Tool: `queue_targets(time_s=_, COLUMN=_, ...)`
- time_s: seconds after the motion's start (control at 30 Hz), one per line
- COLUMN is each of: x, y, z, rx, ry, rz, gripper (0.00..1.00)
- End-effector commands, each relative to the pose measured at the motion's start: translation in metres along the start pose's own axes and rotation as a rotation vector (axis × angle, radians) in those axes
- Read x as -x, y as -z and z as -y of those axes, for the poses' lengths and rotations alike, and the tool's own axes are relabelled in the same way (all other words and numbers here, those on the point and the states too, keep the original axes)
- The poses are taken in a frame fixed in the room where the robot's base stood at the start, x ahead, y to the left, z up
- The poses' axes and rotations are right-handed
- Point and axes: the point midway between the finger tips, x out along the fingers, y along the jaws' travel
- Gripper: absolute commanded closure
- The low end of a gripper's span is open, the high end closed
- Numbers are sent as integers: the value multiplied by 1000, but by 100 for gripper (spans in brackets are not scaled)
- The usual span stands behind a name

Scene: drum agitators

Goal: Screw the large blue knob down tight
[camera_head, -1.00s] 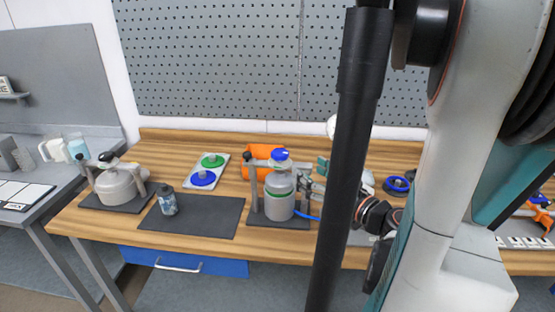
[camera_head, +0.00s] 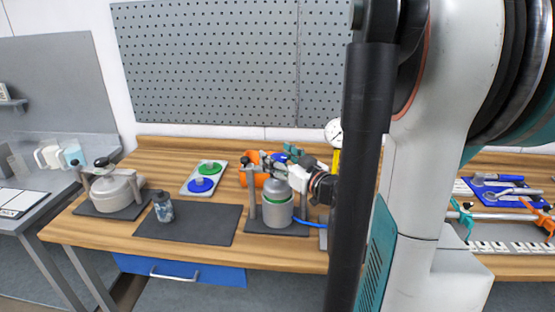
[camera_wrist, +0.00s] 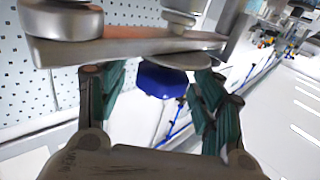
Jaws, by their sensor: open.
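The large blue knob (camera_wrist: 162,80) shows in the wrist view between the two teal fingers of my gripper (camera_wrist: 158,88), under a grey metal bar (camera_wrist: 130,46). The fingers are apart on either side of it, and I cannot tell whether either touches it. The drum stands on a dark mat beside a grey clamp post (camera_head: 253,200).
Left of the drum, a white tray (camera_head: 191,187) holds a green disc (camera_head: 209,167) and a blue disc (camera_head: 201,185). An orange object (camera_head: 246,178) stands behind the drum.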

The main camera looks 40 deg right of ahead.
Motion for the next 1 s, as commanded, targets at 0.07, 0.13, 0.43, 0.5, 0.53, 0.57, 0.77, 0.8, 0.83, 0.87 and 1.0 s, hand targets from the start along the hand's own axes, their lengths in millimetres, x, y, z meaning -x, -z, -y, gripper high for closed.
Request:
queue_targets(time_s=0.07, x=-3, y=0, z=1, rx=0, ry=1, rz=0, gripper=39)
queue_targets(time_s=0.13, x=-4, y=0, z=0, rx=0, ry=0, rz=0, gripper=39)
queue_targets(time_s=0.43, x=-4, y=0, z=0, rx=0, ry=0, rz=0, gripper=59)
queue_targets(time_s=0.5, x=-4, y=0, z=0, rx=0, ry=0, rz=0, gripper=75)
queue_targets(time_s=0.53, x=-4, y=0, z=0, rx=0, ry=0, rz=0, gripper=82)
queue_targets(time_s=0.57, x=-4, y=0, z=0, rx=0, ry=0, rz=0, gripper=84)
queue_targets(time_s=0.77, x=-4, y=0, z=0, rx=0, ry=-5, rz=0, gripper=85)
queue_targets(time_s=0.8, x=-4, y=0, z=0, rx=0, ry=-9, rz=0, gripper=85)
queue_targets(time_s=0.83, x=-4, y=0, z=0, rx=0, ry=-13, rz=0, gripper=85)
queue_targets(time_s=0.87, x=-4, y=0, z=1, rx=0, ry=-19, rz=0, gripper=85)
queue_targets(time_s=1.0, x=-4, y=0, z=2, rx=0, ry=-57, rz=0, gripper=85)
